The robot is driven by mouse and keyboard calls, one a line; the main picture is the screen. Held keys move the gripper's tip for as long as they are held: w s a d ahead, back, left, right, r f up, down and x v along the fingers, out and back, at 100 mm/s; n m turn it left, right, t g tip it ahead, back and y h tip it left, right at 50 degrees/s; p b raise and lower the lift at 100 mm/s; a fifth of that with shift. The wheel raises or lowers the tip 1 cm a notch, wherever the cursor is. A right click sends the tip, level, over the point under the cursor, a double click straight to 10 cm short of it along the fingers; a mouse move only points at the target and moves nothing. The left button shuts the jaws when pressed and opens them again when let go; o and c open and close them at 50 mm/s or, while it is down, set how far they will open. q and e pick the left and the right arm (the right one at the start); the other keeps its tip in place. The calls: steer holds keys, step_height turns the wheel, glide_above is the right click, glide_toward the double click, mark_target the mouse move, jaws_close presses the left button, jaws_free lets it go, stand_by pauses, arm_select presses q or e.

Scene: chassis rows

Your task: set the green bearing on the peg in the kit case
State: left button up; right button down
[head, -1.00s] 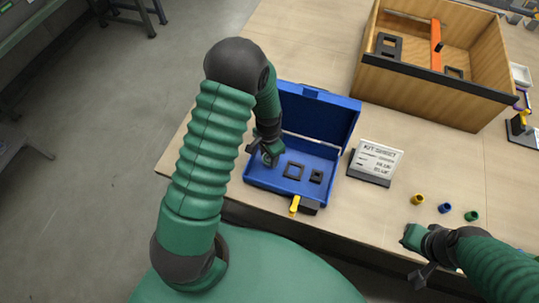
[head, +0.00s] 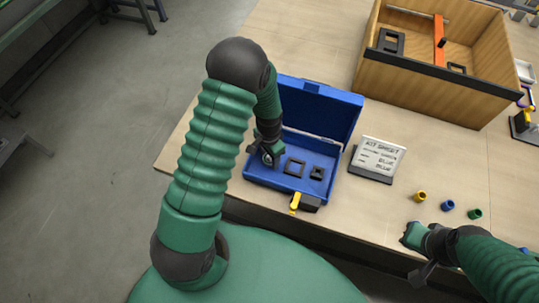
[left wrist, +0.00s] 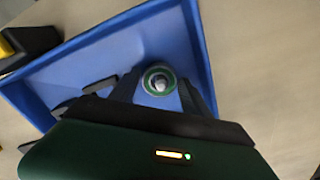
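The blue kit case (head: 258,180) stands open on the table, its lid up. My left gripper (head: 266,157) points down into the left part of the case. In the left wrist view the green bearing (left wrist: 149,86) is a ring between the two dark fingertips, which sit close on both its sides. A pale round end, apparently the peg (left wrist: 160,83), shows in its bore; I cannot tell how far down the bearing sits around it. My right gripper (head: 423,273) hangs at the table's front edge, its fingers too small to read.
Dark square parts (head: 294,167) lie in the case, right of my left gripper. A label stand (head: 377,157) is right of the case. Yellow (head: 420,196), blue (head: 447,205) and green (head: 475,213) small rings lie near my right arm. A wooden bin (head: 430,88) stands behind.

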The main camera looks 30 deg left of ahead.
arm_select(q)
steer(key=shift+o, duration=1.3)
steer(key=shift+r, duration=0.1)
step_height(320, 180, up, 17)
steer(key=shift+f+p, duration=0.2)
steer(key=shift+p, duration=0.1)
